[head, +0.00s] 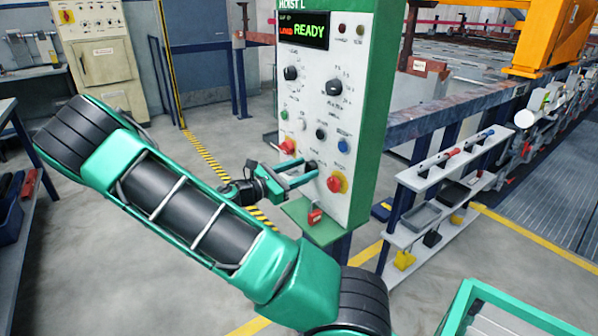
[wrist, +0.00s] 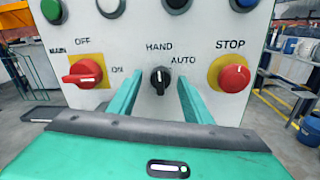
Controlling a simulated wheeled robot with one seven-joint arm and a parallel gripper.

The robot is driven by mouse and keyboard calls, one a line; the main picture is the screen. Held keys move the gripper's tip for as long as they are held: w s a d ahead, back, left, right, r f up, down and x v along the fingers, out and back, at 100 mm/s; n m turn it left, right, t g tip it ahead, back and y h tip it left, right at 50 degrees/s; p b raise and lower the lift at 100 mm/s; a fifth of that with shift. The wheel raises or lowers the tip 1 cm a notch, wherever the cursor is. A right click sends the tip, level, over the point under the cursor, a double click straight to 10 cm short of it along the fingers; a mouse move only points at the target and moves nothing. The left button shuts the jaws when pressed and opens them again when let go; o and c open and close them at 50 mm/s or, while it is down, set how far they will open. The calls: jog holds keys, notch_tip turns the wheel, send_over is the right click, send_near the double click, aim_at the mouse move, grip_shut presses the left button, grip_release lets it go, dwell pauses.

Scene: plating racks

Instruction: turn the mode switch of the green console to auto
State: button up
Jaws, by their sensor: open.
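The green console (head: 360,120) stands upright with a white front panel and a display reading READY. Its mode switch (wrist: 160,79) is a small black knob, labelled HAND above and AUTO at the upper right. Its white mark looks about upright, toward HAND. My gripper (head: 300,170) is at the lower part of the panel. In the wrist view my gripper (wrist: 160,92) is open, one green finger on each side of the knob. I cannot tell whether the fingers touch it.
A red main switch (wrist: 84,74) on yellow is left of the mode switch, and a red STOP button (wrist: 233,76) is right. A red padlock (head: 315,216) is on the green ledge below. A white shelf rack (head: 440,185) with tools stands to the right.

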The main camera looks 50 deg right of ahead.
jog(key=shift+c, duration=0.6)
jog(key=c, duration=0.9)
jog(key=shift+c, duration=0.2)
jog(key=shift+m, duration=0.3)
jog(key=m, duration=1.1)
jog(key=shift+w+f+g, duration=0.1)
jog(key=shift+g, duration=0.2)
jog(key=shift+m, duration=0.4)
jog(key=o, duration=1.1)
jog(key=shift+c, duration=0.2)
